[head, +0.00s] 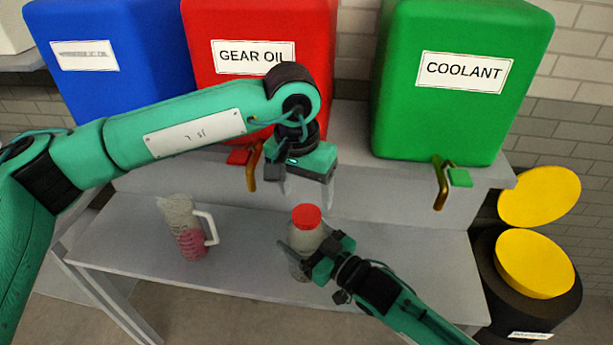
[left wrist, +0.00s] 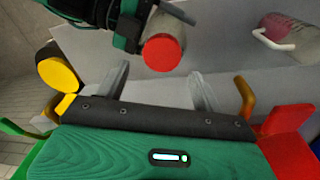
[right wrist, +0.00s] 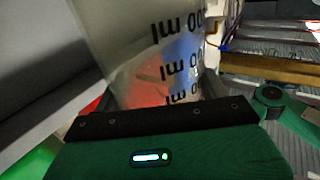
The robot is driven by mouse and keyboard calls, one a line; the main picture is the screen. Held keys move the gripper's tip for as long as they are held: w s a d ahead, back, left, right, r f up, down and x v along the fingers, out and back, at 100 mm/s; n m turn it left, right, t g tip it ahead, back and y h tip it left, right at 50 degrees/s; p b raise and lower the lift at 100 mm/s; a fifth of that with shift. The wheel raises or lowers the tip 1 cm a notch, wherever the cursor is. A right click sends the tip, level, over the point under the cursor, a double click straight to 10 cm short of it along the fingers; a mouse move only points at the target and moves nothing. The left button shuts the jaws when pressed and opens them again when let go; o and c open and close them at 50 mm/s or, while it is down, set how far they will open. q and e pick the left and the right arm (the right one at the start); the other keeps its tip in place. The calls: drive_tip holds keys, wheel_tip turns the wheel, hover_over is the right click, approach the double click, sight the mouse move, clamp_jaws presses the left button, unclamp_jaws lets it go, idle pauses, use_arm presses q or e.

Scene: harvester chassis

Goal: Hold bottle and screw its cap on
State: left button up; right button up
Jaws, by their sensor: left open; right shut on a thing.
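The bottle (head: 304,243) is whitish and stands upright on the bench with a red cap (head: 306,216) on its top. My right gripper (head: 303,262) is shut on the bottle's body from the right. In the right wrist view the bottle's clear wall (right wrist: 165,60) with "ml" markings fills the space between the fingers. My left gripper (head: 305,190) is open and empty above the cap, pointing down. In the left wrist view the red cap (left wrist: 162,52) lies beyond the open fingers (left wrist: 160,88), apart from them. Whether the cap is threaded tight cannot be told.
A measuring jug (head: 190,235) with pink liquid stands left on the grey bench (head: 250,280). Blue, red (head: 255,25) and green (head: 450,100) canisters stand behind on a raised shelf; taps hang from the red and green ones. A black bin with yellow lids (head: 535,265) is at right.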

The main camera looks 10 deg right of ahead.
sight(307, 213)
use_arm(q)
drive_tip(key=n, duration=0.5)
drive_tip(key=shift+r, duration=0.15)
drive_tip(key=n, duration=0.9)
drive_tip(key=shift+r, duration=0.25)
drive_tip(key=n, duration=0.8)
drive_tip(key=shift+r+y, duration=0.2)
drive_tip(key=shift+y, duration=0.1)
drive_tip(key=n, duration=0.6)
drive_tip(key=shift+d+r, duration=0.1)
drive_tip(key=shift+r, duration=0.05)
drive_tip(key=n, duration=0.5)
drive_tip(key=shift+r, duration=0.15)
drive_tip(key=n, duration=0.6)
drive_tip(key=shift+r, duration=0.15)
drive_tip(key=n, duration=0.5)
drive_tip(key=shift+r, duration=0.15)
drive_tip(key=n, duration=0.5)
drive_tip(key=shift+r+y, duration=0.15)
drive_tip(key=shift+y, duration=0.15)
drive_tip(key=shift+f, duration=4.05)
